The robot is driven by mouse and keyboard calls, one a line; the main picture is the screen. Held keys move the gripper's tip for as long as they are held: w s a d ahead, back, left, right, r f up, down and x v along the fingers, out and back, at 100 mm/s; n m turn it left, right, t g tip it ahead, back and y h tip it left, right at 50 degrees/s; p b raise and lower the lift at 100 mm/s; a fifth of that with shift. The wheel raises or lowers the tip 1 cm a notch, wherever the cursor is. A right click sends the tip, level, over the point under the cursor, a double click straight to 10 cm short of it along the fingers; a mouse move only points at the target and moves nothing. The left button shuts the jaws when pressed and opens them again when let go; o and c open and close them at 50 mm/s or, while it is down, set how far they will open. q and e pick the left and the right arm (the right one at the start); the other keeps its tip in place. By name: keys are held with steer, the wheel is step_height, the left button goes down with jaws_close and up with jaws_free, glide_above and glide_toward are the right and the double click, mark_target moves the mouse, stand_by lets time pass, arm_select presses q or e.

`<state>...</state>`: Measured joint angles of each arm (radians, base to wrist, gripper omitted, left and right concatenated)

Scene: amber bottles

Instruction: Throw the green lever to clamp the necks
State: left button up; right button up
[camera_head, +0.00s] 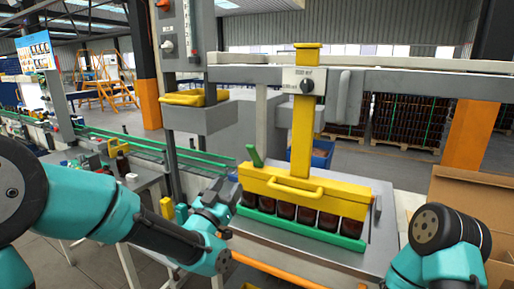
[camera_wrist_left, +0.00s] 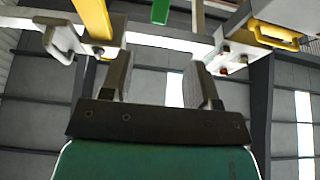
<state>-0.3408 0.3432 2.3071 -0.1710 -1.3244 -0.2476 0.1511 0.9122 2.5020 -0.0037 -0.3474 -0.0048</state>
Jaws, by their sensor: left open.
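The green lever (camera_head: 254,156) stands up, tilted left, at the left end of the yellow clamp head (camera_head: 300,187). Several dark amber bottles (camera_head: 307,216) stand in a row under the head, behind a green rail (camera_head: 297,231). My left gripper (camera_head: 226,192) is open and empty, left of the clamp head and below the lever, apart from it. In the left wrist view, the two fingers (camera_wrist_left: 160,65) are spread with nothing between them. A green piece (camera_wrist_left: 161,11), likely the lever, shows beyond them at the top edge. My right gripper is out of view; only part of that arm shows.
A yellow post (camera_head: 303,120) rises from the head to a grey crossbeam with a black knob (camera_head: 307,86). A cardboard box (camera_head: 470,205) stands at right. Space above my left gripper looks clear.

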mark_target(251, 152)
arm_select(q)
steer(key=x, duration=1.7)
steer(key=shift+w+d, duration=0.1)
steer(key=shift+w, duration=0.1)
steer(key=shift+c, duration=0.4)
jaws_close()
